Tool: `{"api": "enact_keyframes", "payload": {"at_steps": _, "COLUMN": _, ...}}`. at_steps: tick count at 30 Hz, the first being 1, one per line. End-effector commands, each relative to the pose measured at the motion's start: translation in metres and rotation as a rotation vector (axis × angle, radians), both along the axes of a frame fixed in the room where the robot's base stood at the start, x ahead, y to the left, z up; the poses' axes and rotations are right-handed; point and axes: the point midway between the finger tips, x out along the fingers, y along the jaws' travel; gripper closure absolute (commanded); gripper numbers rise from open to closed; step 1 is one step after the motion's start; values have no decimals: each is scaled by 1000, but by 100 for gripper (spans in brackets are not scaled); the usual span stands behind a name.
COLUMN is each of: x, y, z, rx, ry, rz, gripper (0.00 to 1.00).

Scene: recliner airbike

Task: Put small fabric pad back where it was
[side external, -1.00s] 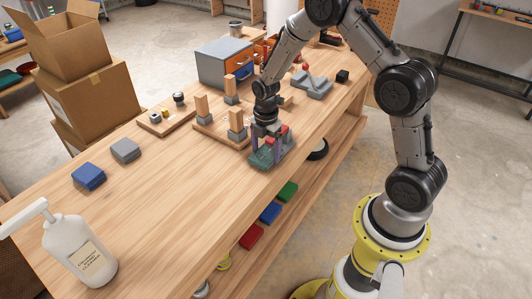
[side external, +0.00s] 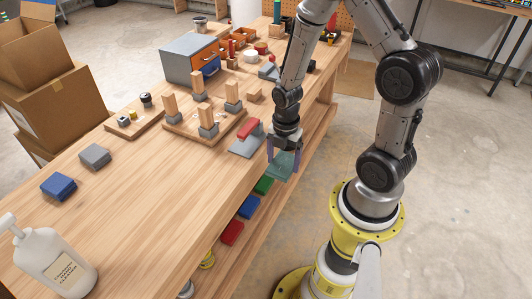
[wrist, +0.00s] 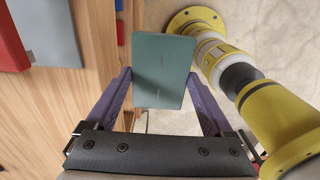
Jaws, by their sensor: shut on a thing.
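A flat teal pad (side external: 281,170), which looks like the small fabric pad, hangs between the purple fingers of my gripper (side external: 283,158). My gripper is shut on it and holds it off the table, by the bench's right-hand edge in the side view. In the wrist view the pad (wrist: 162,70) is tilted between the two fingers (wrist: 165,85), with the floor and my yellow base behind it. Below the bench top, a green pad (side external: 264,185), a blue pad (side external: 249,207) and a red pad (side external: 232,233) lie in a row on the lower shelf.
A grey plate with a red block (side external: 246,138) sits beside my gripper on the bench top. A wooden board with several posts (side external: 178,133), a drawer box (side external: 190,58), a blue pad (side external: 58,186), a grey pad (side external: 94,156) and a pump bottle (side external: 55,262) stand further off.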

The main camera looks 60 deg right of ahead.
Motion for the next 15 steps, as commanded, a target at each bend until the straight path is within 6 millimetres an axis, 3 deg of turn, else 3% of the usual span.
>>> {"api": "enact_keyframes", "payload": {"at_steps": 6, "x": -25, "y": -1, "z": 0, "rx": -1, "ry": -2, "rz": -1, "gripper": 80}}
{"api": "enact_keyframes", "payload": {"at_steps": 15, "x": -34, "y": 1, "z": 0, "rx": 0, "ry": 0, "rz": -36, "gripper": 80}}
